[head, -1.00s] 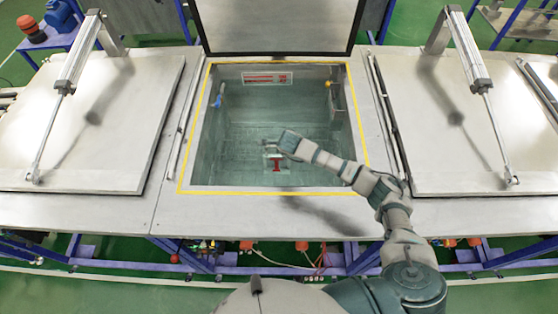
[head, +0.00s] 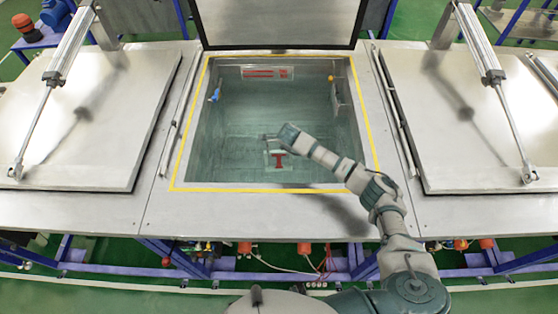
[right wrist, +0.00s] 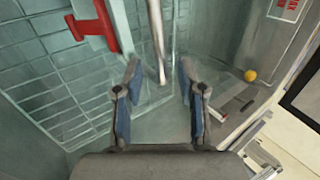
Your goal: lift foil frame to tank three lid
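A red part (head: 278,160) on a pale base stands inside the open middle tank (head: 366,150), and I take it to be part of the foil frame. It also shows in the right wrist view (right wrist: 95,25), at upper left. A thin pale bar (right wrist: 158,45) comes down from the top of that view, its lower end between my fingers. My right gripper (head: 268,137) reaches into the tank beside the red part. In the wrist view the right gripper (right wrist: 160,80) is open, with a gap between fingers and bar. My left gripper is not in view. Which lid is tank three's is unclear.
The middle lid (head: 275,25) stands raised behind the tank. Flat closed lids lie on the left (head: 90,120) and right (head: 460,120), each with a pneumatic cylinder. A blue fitting (head: 215,95) and a yellow ball (right wrist: 250,75) are on the tank walls.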

